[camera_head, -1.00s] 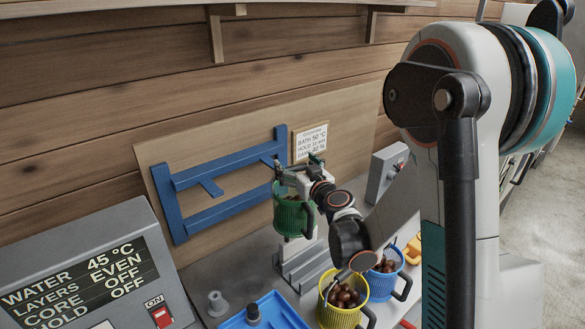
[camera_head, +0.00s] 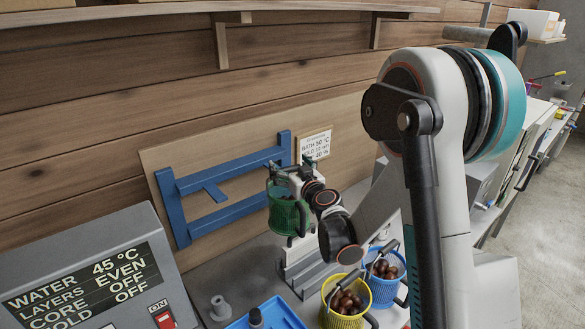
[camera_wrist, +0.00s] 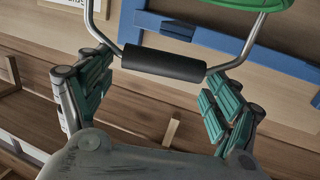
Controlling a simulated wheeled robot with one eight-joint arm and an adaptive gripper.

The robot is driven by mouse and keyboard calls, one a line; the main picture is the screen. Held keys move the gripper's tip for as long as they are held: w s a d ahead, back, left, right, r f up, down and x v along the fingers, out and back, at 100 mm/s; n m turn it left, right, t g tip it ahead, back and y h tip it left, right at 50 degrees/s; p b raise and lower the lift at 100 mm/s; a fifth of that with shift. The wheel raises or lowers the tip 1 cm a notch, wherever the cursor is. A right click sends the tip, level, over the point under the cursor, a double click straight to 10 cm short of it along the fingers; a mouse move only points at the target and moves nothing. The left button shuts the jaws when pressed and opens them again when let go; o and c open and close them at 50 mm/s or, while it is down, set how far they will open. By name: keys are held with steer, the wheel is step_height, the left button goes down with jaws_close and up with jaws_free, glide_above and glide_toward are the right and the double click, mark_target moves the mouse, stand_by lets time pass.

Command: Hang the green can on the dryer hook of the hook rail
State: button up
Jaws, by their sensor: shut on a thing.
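The green can (camera_head: 284,215) hangs upright from my gripper (camera_head: 287,172) in the head view, clear of the counter. In the wrist view my gripper (camera_wrist: 160,64) is shut on the can's wire handle (camera_wrist: 163,65), which has a black grip. Part of the can's green rim (camera_wrist: 235,5) shows at the top edge there. The blue hook rail (camera_head: 222,163) is on the wooden board at the left; it also shows in the wrist view (camera_wrist: 190,31). The can is in front of its right end, apparently apart from it. I cannot tell which part is the dryer hook.
A yellow can (camera_head: 347,320) and a blue can (camera_head: 371,284), both holding brown chestnuts, stand below on the right. A blue tray (camera_head: 277,311) is at the front. A grey control panel (camera_head: 75,230) stands at left. A wooden shelf (camera_head: 150,14) runs above.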

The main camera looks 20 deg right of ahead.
steer(key=shift+w+a+f+p, duration=0.15)
steer(key=shift+w+a, duration=0.25)
steer(key=shift+w, duration=0.55)
steer(key=shift+w+a+r+p, duration=0.1)
steer(key=shift+w+a+p, duration=0.2)
steer(key=shift+w, duration=0.65)
steer(key=shift+w+a+f+b, duration=0.3)
steer(key=shift+w+f+b, duration=0.3)
steer(key=shift+b, duration=0.3)
steer(key=o, duration=2)
steer(key=shift+s, duration=0.1)
steer(key=shift+c, duration=0.2)
